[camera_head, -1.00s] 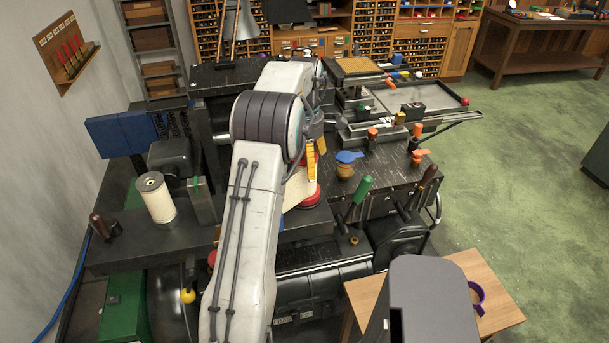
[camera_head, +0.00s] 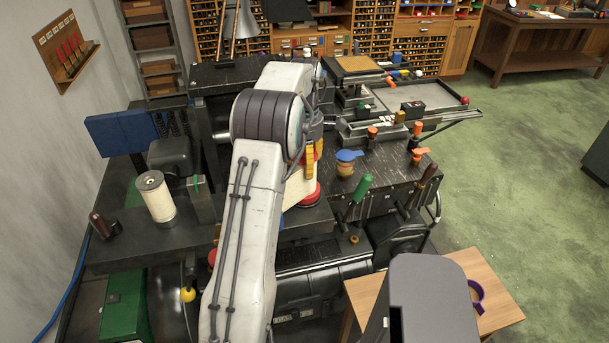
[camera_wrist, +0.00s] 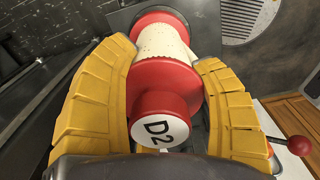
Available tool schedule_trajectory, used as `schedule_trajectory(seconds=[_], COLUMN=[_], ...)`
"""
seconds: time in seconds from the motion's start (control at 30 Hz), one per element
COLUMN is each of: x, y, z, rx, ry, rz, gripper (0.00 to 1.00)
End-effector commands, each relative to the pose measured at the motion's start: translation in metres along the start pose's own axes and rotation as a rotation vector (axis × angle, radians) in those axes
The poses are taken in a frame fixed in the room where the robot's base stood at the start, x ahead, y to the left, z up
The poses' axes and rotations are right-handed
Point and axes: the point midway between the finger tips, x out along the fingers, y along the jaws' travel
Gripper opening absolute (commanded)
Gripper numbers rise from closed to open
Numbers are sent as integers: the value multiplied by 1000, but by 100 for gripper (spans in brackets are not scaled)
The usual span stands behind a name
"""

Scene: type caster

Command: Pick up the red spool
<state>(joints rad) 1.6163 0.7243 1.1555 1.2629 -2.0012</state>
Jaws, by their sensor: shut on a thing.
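The red spool (camera_wrist: 165,75) has red flanges, a cream middle and a white end cap marked "D2". It lies between the two yellow, ribbed fingers of my gripper (camera_wrist: 164,56) in the wrist view. The fingers are shut on it from both sides. In the head view a red flange of the spool (camera_head: 313,196) shows beside my arm, close to the dark bench top. My arm hides most of it there. I cannot tell whether the spool touches the bench.
A cream cylinder (camera_head: 157,199) stands on the bench to the left. A green-handled lever (camera_head: 359,195) and a blue-topped piece (camera_head: 346,163) stand to the right of my gripper. A wooden side table (camera_head: 489,292) with a purple mug is at lower right.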

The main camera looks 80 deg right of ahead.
Motion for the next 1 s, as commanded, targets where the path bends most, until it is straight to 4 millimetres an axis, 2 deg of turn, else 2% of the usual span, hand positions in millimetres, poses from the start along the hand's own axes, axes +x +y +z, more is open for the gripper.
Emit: schedule_trajectory(seconds=[0.13,0.53,0.67,0.83,1.0], x=[-2,-8,-20,-44,-59], y=[1,1,1,1,-26], z=[0,1,1,1,19], rx=[0,0,0,0,4], ry=[-2,-3,-3,-4,-3], rz=[4,6,7,8,5], gripper=[26,26,26,26,26])
